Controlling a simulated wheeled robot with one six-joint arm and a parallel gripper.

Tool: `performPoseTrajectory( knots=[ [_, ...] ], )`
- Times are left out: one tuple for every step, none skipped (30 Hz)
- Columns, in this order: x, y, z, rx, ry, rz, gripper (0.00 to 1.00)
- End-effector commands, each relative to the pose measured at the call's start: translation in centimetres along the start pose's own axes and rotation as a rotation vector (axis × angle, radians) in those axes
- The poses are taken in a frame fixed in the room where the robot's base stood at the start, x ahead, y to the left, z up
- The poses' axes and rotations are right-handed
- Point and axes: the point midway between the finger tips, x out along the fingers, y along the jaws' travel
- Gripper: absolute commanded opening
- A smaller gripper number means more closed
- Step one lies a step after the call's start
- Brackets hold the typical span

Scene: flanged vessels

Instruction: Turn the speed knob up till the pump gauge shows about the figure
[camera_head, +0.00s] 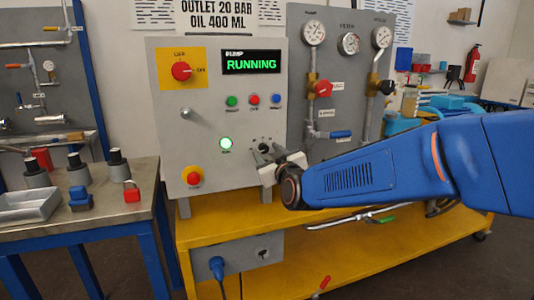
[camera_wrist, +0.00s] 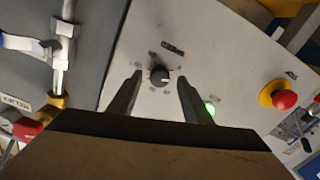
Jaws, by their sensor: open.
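The small black speed knob (camera_head: 263,148) sits low on the right of the grey control box; in the wrist view the knob (camera_wrist: 159,75) shows a light pointer line and marks around it. My gripper (camera_head: 277,164) is at the panel beside the knob. In the wrist view its open fingers (camera_wrist: 160,77) stand either side of the knob, with gaps showing. The pump gauge (camera_head: 313,32) is the left one of three dials on the grey board; its needle is too small to read. The sign (camera_head: 217,13) reads "OUTLET 20 BAR, OIL 400 ML". The display (camera_head: 251,62) reads "RUNNING".
A lit green button (camera_head: 226,143) and a red emergency button (camera_head: 193,176) lie left of the knob. A red main switch (camera_head: 181,71) is higher up. Pipes with a red valve handle (camera_head: 323,88) stand to the right. The yellow bench (camera_head: 215,235) is below.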

Motion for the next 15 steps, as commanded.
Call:
performPoseTrajectory(
  knots=[
    [0.23, 0.01, 0.02, 0.000, 0.000, 0.000, 0.45],
    [0.31, 0.01, 0.01, 0.000, 0.000, 0.000, 0.45],
    [0.39, 0.02, -0.01, 0.000, 0.000, 0.000, 0.45],
    [0.43, 0.03, -0.01, 0.000, 0.000, 0.000, 0.45],
    [0.45, 0.03, -0.02, 0.000, 0.000, 0.001, 0.45],
    [0.46, 0.03, -0.03, 0.000, 0.001, 0.001, 0.45],
    [0.46, 0.03, -0.03, 0.000, 0.001, 0.001, 0.45],
    [0.46, 0.03, -0.03, 0.000, 0.001, 0.001, 0.45],
    [0.46, 0.03, -0.03, 0.000, 0.000, 0.001, 0.45],
    [0.45, 0.03, -0.03, 0.000, 0.000, 0.001, 0.45],
    [0.45, 0.03, -0.03, 0.000, 0.000, 0.001, 0.45],
    [0.45, 0.03, -0.03, 0.000, 0.000, 0.001, 0.38],
    [0.45, 0.03, -0.02, 0.000, 0.000, 0.001, 0.30],
    [0.44, 0.03, -0.02, 0.000, 0.000, 0.001, 0.23],
    [0.44, 0.03, -0.02, 0.000, 0.000, 0.001, 0.14]
  ],
)
